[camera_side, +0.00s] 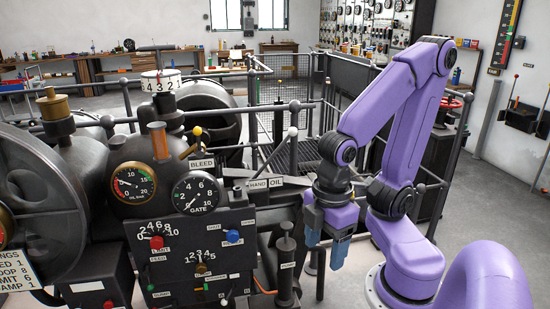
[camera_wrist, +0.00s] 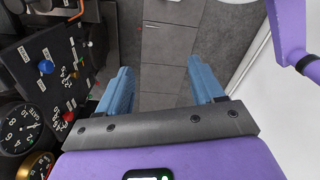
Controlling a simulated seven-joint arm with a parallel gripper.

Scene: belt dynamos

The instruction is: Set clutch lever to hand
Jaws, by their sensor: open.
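A dark lever with a pale grey ball knob (camera_side: 293,131) rises from the machine and leans up to the right; it appears to be the clutch lever. Plates reading HAND (camera_side: 258,184) and OIL (camera_side: 277,182) sit side by side near its lower end. I cannot read a clutch label. My gripper (camera_side: 326,238) hangs with its blue fingers pointing down, to the right of the lever and lower in the picture. In the wrist view, my gripper (camera_wrist: 160,78) is open, with nothing between the fingers and bare floor below. The lever is not identifiable there.
A black control panel (camera_side: 190,255) with coloured knobs stands left of my gripper, with gauges above it. Grey railings (camera_side: 420,180) run behind the arm. Floor is free at right.

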